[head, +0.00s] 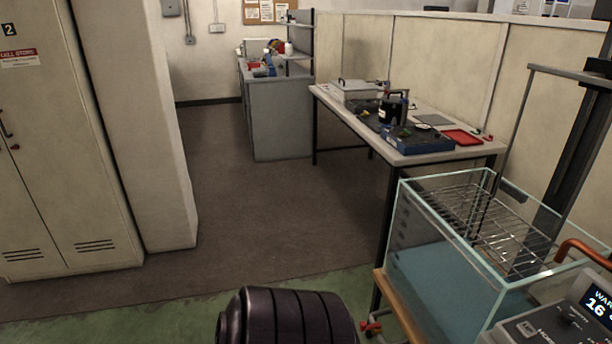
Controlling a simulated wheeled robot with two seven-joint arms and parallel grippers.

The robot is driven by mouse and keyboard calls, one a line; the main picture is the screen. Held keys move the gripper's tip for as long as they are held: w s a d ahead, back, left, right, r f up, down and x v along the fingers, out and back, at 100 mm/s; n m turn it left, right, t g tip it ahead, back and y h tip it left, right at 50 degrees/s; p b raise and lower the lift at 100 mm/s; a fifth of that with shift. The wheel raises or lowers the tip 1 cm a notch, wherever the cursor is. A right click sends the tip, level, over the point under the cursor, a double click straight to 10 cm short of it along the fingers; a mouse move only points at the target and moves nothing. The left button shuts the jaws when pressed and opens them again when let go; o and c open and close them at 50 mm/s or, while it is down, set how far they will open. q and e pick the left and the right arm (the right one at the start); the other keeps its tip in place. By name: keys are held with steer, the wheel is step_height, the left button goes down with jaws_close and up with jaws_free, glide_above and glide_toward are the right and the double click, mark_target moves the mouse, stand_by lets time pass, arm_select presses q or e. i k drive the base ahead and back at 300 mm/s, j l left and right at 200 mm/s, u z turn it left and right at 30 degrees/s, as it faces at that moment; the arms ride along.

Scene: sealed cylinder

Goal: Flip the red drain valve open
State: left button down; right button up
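A small red valve handle (371,327) shows low at the bottom of the picture, near the lower left corner of a glass tank (408,222). It is small, and I cannot tell whether it is open or shut. The tank has clear walls, blue-tinted water (440,275) in its lower part and a wire rack (490,225) across its top. A dark ribbed rounded part at the bottom centre seems to be a piece of my own arm, left of the valve. Neither of my grippers is in view.
A control unit (545,325) with a lit display stands at the lower right, by an orange-brown pipe (580,250). A workbench (470,155) carries a black device (393,108) and a red tray (462,137). Lockers (60,150) stand left. The middle floor (260,210) is clear.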

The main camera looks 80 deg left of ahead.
mark_target(363, 324)
steer(key=u, duration=2)
steer(key=i+j+z, duration=0.1)
steer(key=z, duration=0.15)
steer(key=j+z, duration=0.2)
steer(key=j, duration=0.15)
steer(key=i, duration=0.05)
